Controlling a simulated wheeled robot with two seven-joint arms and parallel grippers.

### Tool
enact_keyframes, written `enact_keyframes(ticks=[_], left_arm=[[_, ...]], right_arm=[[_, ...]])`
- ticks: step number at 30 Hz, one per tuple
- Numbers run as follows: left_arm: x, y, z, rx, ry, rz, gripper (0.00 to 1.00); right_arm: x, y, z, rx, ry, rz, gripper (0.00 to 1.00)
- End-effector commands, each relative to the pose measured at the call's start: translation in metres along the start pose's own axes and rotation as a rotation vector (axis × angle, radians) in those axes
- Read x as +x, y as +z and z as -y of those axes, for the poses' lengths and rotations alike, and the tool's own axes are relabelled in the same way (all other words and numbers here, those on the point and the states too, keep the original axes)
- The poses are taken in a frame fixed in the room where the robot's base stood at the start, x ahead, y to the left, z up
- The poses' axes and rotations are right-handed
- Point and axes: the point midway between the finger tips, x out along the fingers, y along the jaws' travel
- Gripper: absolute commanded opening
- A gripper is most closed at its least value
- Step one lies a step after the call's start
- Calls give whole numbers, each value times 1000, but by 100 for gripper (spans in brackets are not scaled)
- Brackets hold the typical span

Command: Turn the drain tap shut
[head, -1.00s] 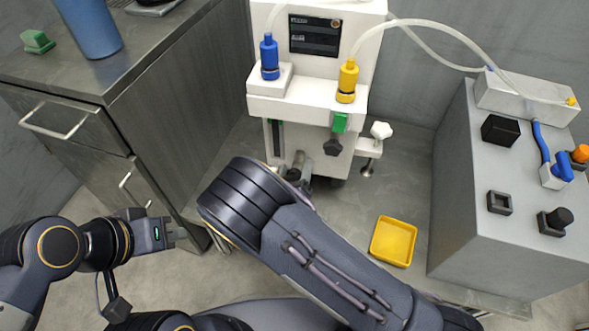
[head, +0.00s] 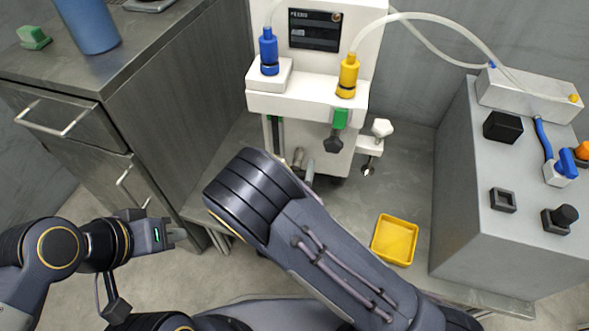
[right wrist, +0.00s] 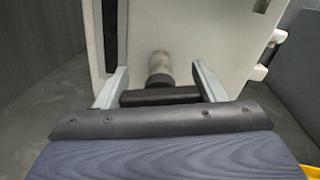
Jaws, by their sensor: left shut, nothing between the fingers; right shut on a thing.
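The drain tap (right wrist: 158,66) shows in the right wrist view as a pale round stem with a dark collar, low on the white machine's wall. Its dark bar handle (right wrist: 160,96) lies level across the view. My right gripper (right wrist: 160,82) is shut on this handle, one finger at each end. In the head view the tap's grey stem (head: 298,157) shows just past my right arm, which hides the handle and most of the gripper. My left gripper (head: 178,234) is shut and empty, low at the left, away from the machine.
The white machine (head: 306,103) carries a blue and a yellow bottle-like connector. A dark knob (head: 333,145) hangs below a green clip. A yellow tray (head: 394,241) lies to the right, before a grey box (head: 470,200). A cabinet (head: 180,110) stands at the left.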

Motion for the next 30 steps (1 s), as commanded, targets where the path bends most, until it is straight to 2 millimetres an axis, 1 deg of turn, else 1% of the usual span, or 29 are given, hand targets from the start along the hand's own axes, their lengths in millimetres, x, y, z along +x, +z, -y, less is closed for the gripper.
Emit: enact_keyframes(ticks=[6, 12, 18, 29, 30], left_arm=[[7, 3, 3, 0, 0, 0, 0], [10, 5, 4, 0, 0, 0, 0], [10, 5, 5, 0, 0, 0, 0], [10, 5, 5, 0, 0, 0, 0], [10, 5, 5, 0, 0, 0, 0]], right_arm=[[0, -1, 0, 138, 0, 1, 41], [0, -1, 0, 216, 0, 0, 41], [0, 0, 1, 249, 1, 0, 41], [0, 0, 1, 255, 1, 0, 41], [0, 0, 1, 255, 1, 0, 65]])
